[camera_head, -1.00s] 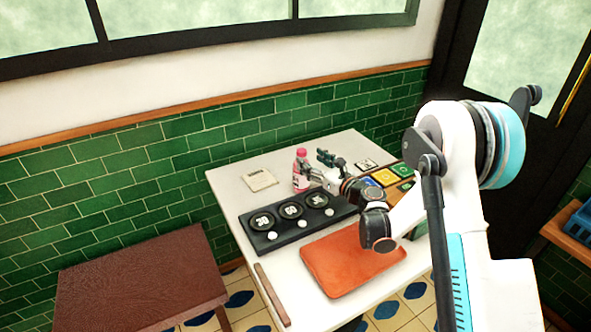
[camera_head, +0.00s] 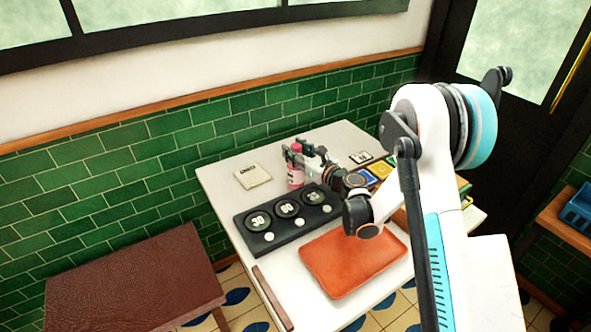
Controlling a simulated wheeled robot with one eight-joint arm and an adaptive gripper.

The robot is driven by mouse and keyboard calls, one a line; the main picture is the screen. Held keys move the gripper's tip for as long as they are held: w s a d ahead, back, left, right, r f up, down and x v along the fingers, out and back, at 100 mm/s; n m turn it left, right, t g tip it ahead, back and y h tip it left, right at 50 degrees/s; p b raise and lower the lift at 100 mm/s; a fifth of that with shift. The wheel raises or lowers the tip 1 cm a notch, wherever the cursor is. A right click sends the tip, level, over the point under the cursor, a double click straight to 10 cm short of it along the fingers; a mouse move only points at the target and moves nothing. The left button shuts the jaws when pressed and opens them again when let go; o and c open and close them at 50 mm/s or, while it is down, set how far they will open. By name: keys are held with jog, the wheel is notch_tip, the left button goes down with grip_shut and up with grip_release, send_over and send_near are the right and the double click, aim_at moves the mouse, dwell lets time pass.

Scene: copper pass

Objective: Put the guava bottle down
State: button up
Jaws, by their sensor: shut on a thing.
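The guava bottle (camera_head: 295,178) is a pink bottle standing upright at the back of the white table (camera_head: 222,187), just behind the black tray. My gripper (camera_head: 292,156) is shut on its upper part, with the dark fingers around it. The fingers hide part of the cap and neck. The bottle's base appears at table level, but I cannot tell whether it touches the surface.
A black tray (camera_head: 262,242) with dials marked 30, 60 and so on lies in front of the bottle. A cream card (camera_head: 253,176) is to the left. An orange mat (camera_head: 335,270) lies in front. Coloured cards (camera_head: 381,170) sit right. A brown table (camera_head: 130,285) stands left.

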grip_shut()
jog(key=shift+r, duration=0.1)
notch_tip(320, 180, up, 19)
jog(key=p, duration=0.7)
jog(key=s+d+m+t+h, duration=0.1)
jog(key=s+d+m+h, duration=0.1)
jog(key=d, duration=0.5)
jog(key=s+d+m+t+h, duration=0.2)
jog(key=s+d+m+h, duration=0.1)
jog(key=d+h, duration=0.3)
jog(key=s+d+m+t+h, duration=0.1)
jog(key=s+d+m+h, duration=0.1)
jog(key=d, duration=0.8)
jog(key=shift+s+d+f+m+t+h, duration=0.15)
jog(key=shift+s+f+m+t+h, duration=0.25)
jog(key=shift+m+h, duration=0.55)
jog(key=shift+w, duration=0.15)
